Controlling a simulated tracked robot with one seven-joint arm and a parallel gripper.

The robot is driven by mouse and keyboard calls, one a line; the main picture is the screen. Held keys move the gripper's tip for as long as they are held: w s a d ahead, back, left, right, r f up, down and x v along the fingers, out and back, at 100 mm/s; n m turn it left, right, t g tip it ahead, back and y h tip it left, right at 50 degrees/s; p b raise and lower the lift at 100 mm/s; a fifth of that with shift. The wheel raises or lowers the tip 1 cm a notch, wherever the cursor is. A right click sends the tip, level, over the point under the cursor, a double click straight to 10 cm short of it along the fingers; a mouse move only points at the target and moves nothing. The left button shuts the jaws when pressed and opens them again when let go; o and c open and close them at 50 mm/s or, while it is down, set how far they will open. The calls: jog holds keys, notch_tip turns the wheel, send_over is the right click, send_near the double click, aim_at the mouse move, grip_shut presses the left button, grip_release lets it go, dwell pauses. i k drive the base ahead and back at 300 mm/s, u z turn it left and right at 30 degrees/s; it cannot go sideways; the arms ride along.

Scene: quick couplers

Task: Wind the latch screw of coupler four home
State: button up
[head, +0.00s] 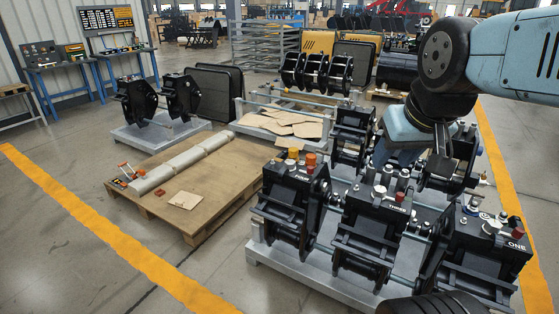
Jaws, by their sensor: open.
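Several black quick couplers stand in two rows on a grey steel rack (345,290). The front right coupler (490,250) reads ONE. The front middle (370,235) and front left (295,205) couplers carry small white lettering that I cannot read surely. Behind them stand a back coupler (352,135) and another at back right (462,165). I cannot tell which is coupler four, and its latch screw is not identifiable. My gripper (412,158) is open and points down over the back row, between these two back couplers. It partly hides them; its fingertips are hard to make out.
A wooden pallet (215,200) with a long grey roll lies left of the rack. Red and orange caps (311,160) stand up on the front left coupler. More couplers (160,97) sit on a stand at back left. Clear floor lies at front left.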

aim_at(290, 164)
jog(key=z, duration=0.15)
jog(key=i, duration=0.95)
jog(key=u, duration=0.1)
